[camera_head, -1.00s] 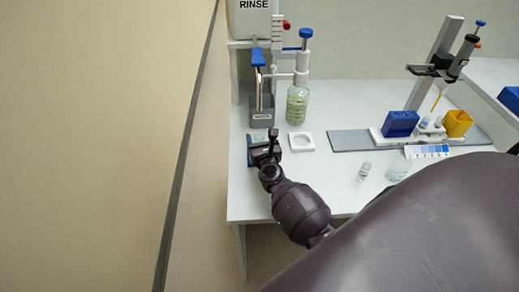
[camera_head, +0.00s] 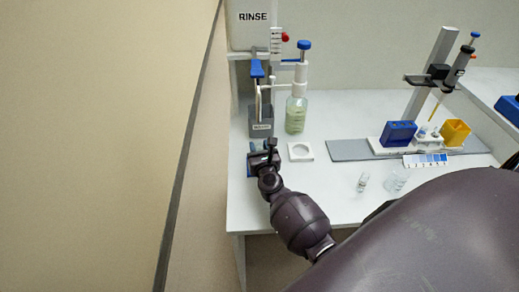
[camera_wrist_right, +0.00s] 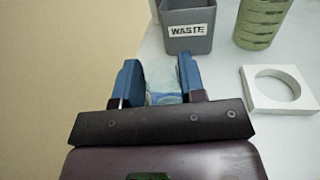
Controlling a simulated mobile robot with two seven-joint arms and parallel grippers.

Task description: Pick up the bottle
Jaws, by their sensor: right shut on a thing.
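My right gripper (camera_head: 262,158) is low over the left end of the white bench, in front of the grey waste bin (camera_head: 261,121). In the right wrist view, its two blue fingers (camera_wrist_right: 161,82) are closed on a clear, pale bottle (camera_wrist_right: 163,92). The finger bar hides the near part of the bottle, and I cannot tell whether it touches the bench. In the head view the gripper mostly hides it. My left gripper is not in view.
A green-tinted dispenser bottle (camera_head: 296,115) stands right of the bin. A white holder with a round recess (camera_head: 300,151) lies right of the gripper. A small vial (camera_head: 362,182) and clear glassware (camera_head: 396,180) stand further right. A grey strip (camera_head: 348,150) carries a pipette stand.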

